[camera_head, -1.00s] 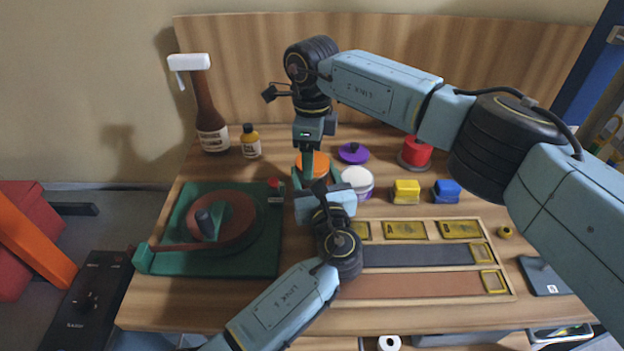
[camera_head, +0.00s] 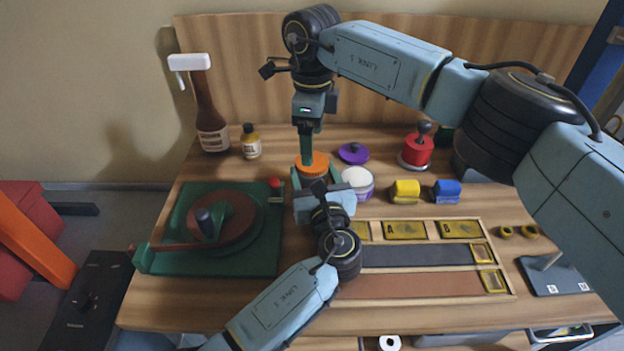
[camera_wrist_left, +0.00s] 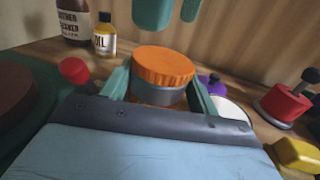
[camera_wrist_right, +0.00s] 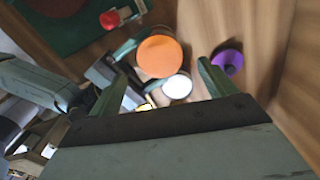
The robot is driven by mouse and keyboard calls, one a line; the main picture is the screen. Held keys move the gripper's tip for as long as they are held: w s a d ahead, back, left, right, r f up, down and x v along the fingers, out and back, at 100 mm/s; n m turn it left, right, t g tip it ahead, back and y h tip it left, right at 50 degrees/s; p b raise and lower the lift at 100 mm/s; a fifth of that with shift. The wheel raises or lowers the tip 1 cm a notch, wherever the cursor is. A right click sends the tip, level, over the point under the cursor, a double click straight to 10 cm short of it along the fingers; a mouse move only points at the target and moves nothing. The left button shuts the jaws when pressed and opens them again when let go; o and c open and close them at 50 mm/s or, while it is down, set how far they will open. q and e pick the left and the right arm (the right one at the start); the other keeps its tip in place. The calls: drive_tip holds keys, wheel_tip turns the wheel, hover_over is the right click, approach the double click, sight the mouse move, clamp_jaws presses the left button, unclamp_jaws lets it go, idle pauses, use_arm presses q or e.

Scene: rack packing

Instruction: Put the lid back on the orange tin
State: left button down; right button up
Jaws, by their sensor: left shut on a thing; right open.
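The orange lid (camera_head: 312,165) sits on top of the orange tin (camera_wrist_left: 157,98), roughly level in the left wrist view. A grey band shows just below the lid. My left gripper (camera_head: 316,180) is shut around the tin's sides, with one green finger on each side. My right gripper (camera_head: 306,148) points down from above and is open. In the left wrist view its fingertips (camera_wrist_left: 170,22) are above the lid, apart from it. From the right wrist view the lid (camera_wrist_right: 159,57) appears as a full orange disc, with nothing gripped.
An open white-filled tin (camera_head: 358,182) stands close right of the orange tin. A purple lid (camera_head: 353,153) lies behind it. Yellow (camera_head: 405,191) and blue (camera_head: 446,191) blocks and a red-based knob tool (camera_head: 416,152) are further right. A green turntable fixture (camera_head: 180,255) is left.

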sight(312, 177)
drive_tip(key=shift+c, duration=0.3)
drive_tip(key=r+n, duration=0.2)
drive_tip(key=n, duration=0.3)
drive_tip(key=r+n, duration=0.1)
drive_tip(key=shift+r+n, duration=0.25)
drive_tip(key=shift+n, duration=0.15)
drive_tip(key=shift+f, duration=4.05)
